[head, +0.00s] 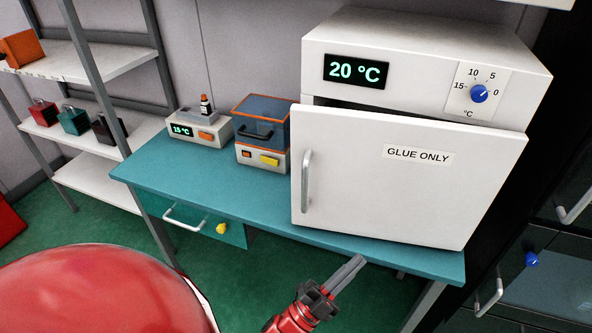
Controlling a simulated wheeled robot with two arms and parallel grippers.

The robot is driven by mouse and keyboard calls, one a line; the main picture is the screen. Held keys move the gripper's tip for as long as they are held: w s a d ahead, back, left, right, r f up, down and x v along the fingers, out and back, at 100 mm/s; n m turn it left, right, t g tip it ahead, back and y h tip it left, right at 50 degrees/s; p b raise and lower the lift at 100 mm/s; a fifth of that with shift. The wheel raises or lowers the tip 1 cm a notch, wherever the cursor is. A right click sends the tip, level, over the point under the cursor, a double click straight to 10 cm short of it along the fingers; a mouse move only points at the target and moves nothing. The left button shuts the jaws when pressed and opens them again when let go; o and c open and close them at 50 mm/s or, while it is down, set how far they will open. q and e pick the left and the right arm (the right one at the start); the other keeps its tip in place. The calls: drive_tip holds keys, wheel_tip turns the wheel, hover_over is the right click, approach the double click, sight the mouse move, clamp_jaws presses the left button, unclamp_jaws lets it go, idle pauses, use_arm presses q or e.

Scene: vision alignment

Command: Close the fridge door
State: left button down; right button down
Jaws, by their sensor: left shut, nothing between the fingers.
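The white fridge (420,50) stands on the right part of the teal table. Its display reads 20 °C, and a blue dial sits at its upper right. The fridge door (400,195), labelled "GLUE ONLY", is slightly ajar: a dark gap shows along its top edge, behind the door. A vertical metal handle (307,180) is on the door's left side. My left gripper (357,262) is shut and empty. In the picture its fingertips are below the door's bottom edge, at the table's front edge, apart from the door. My right gripper is not in view.
The teal table (190,180) has a drawer with a handle (183,218). A small device (190,130) reading 15 °C and an orange-lidded box (262,125) stand left of the fridge. Shelves (95,185) with padlocks are at the left, and a dark cabinet (550,250) at the right.

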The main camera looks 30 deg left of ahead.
use_arm(q)
drive_tip(key=w+a+g+y+p, duration=0.2)
drive_tip(key=w+a+y+p, duration=0.1)
drive_tip(key=y+p, duration=0.15)
drive_tip(key=g+y, duration=0.4)
drive_tip(key=y, duration=0.8)
approach(300, 171)
drive_tip(key=shift+n, duration=0.3)
drive_tip(key=p+x, duration=0.1)
drive_tip(key=x, duration=0.4)
drive_tip(key=shift+w+a+r, duration=0.1)
drive_tip(key=shift+w+r, duration=0.05)
drive_tip(key=shift+w, duration=0.1)
drive_tip(key=shift+w+a, duration=0.2)
drive_tip(key=shift+w, duration=0.45)
